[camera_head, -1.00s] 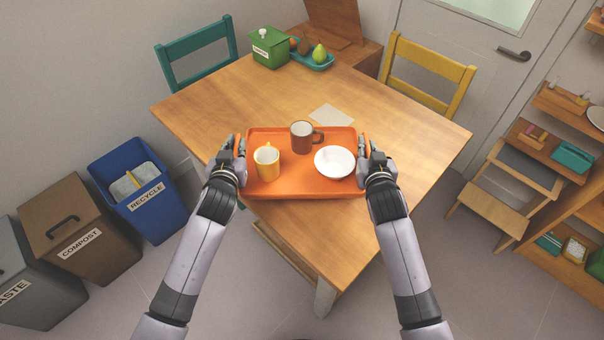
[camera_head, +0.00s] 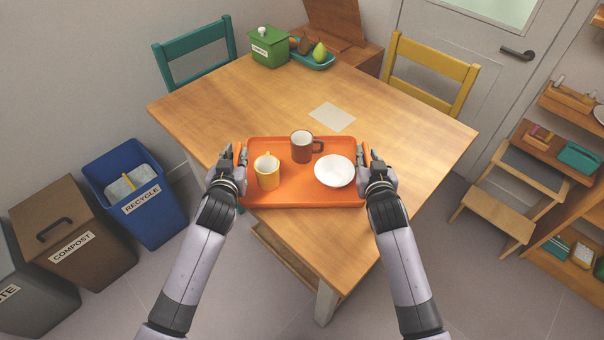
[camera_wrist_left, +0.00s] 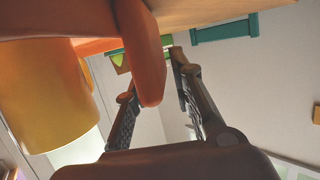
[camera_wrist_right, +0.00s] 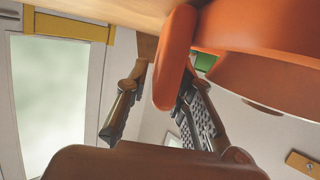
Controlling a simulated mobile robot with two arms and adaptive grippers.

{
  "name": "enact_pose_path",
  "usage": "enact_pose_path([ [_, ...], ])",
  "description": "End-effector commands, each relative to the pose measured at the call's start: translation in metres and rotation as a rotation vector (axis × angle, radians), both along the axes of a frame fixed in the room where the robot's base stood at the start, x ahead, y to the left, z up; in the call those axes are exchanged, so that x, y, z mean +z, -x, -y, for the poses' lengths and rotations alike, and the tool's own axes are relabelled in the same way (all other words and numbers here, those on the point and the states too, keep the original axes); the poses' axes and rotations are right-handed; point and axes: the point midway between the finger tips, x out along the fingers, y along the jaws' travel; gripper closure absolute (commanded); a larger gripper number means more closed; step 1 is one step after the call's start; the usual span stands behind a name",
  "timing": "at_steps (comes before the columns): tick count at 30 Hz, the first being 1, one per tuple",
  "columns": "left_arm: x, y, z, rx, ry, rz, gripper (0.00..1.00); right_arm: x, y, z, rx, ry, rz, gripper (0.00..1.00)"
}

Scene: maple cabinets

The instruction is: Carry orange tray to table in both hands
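The orange tray (camera_head: 300,194) is level in the head view, over the near part of the wooden table (camera_head: 410,150). I cannot tell whether it touches the table. On it stand a yellow mug (camera_head: 267,172), a brown mug (camera_head: 301,148) and a white bowl (camera_head: 334,171). My left gripper (camera_head: 236,158) is at the tray's left handle; in the left wrist view the fingers lie either side of that orange handle (camera_wrist_left: 146,60). My right gripper (camera_head: 367,158) has its fingers either side of the right handle (camera_wrist_right: 172,65).
A paper sheet (camera_head: 332,117) lies just beyond the tray. A green box (camera_head: 270,48) and a teal fruit tray (camera_head: 315,64) stand at the far end. Teal (camera_head: 193,50) and yellow (camera_head: 430,68) chairs flank it. Bins stand left, a step stool (camera_head: 515,190) right.

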Motion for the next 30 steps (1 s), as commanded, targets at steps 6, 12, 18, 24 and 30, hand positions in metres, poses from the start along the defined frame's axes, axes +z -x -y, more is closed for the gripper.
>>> enact_pose_path([
  [6, 0.000, 0.000, 0.001, -0.001, 0.000, 0.000, 0.67, 0.000, 0.000, -0.001, 0.001, 0.000, 0.000, 0.67],
  [12, 0.001, 0.000, 0.001, -0.002, 0.002, 0.001, 0.67, 0.000, 0.000, -0.001, 0.002, -0.001, 0.000, 0.67],
  [18, 0.010, 0.000, 0.001, -0.002, 0.002, 0.001, 0.67, 0.010, 0.000, -0.001, 0.002, -0.001, 0.000, 0.67],
  [24, 0.035, 0.000, 0.001, -0.002, 0.002, 0.001, 0.67, 0.035, 0.000, -0.001, 0.002, -0.001, 0.000, 0.67],
  [30, 0.070, 0.000, 0.001, -0.002, 0.002, 0.001, 0.67, 0.069, 0.000, -0.001, 0.002, -0.001, 0.000, 0.67],
])
